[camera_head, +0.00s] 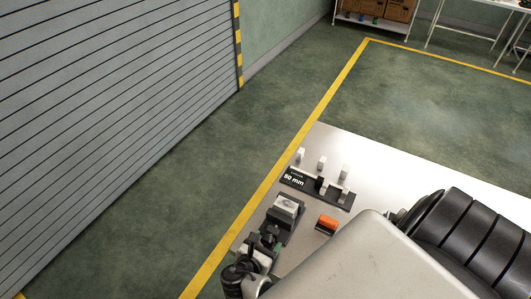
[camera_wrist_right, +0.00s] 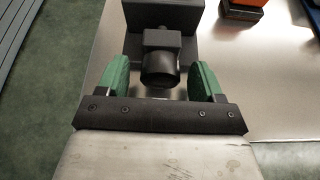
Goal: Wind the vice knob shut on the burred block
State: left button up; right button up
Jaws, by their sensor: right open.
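The dark vice (camera_head: 285,222) stands near the left edge of the light table. The pale grey block (camera_head: 287,204) sits at its far end; burrs are too small to make out. In the right wrist view the vice body (camera_wrist_right: 185,18) is at the top, with its round black knob (camera_wrist_right: 160,70) facing me. My right gripper (camera_wrist_right: 162,80) is open, its green fingertips on either side of the knob with visible gaps. In the head view the right gripper (camera_head: 262,247) is at the vice's near end, partly hidden by my arm. My left gripper is out of view.
An orange-topped dark item (camera_head: 327,223) lies right of the vice; it also shows in the right wrist view (camera_wrist_right: 246,10). Behind is a black plate marked 50 mm (camera_head: 300,182) with several pale upright pieces. The table (camera_head: 390,167) is bare towards the right.

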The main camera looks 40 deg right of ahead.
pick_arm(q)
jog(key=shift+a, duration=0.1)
pick_arm(e)
jog(key=c, duration=0.9)
jog(key=shift+s+m+t, duration=0.1)
jog(key=shift+m+t, duration=0.2)
jog(key=shift+m, duration=0.2)
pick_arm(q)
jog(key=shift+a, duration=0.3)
pick_arm(e)
jog(key=shift+m+t+y, duration=0.3)
jog(key=shift+m+t, duration=0.3)
jog(key=shift+m, duration=0.4)
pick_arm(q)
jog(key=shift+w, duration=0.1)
pick_arm(e)
jog(key=o, duration=0.9)
pick_arm(q)
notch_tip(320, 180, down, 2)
jog(key=shift+b, duration=1.05)
pick_arm(e)
jog(key=v, duration=1)
jog(key=shift+s+a, duration=0.2)
jog(key=shift+a, duration=0.15)
jog(key=shift+r, duration=0.1)
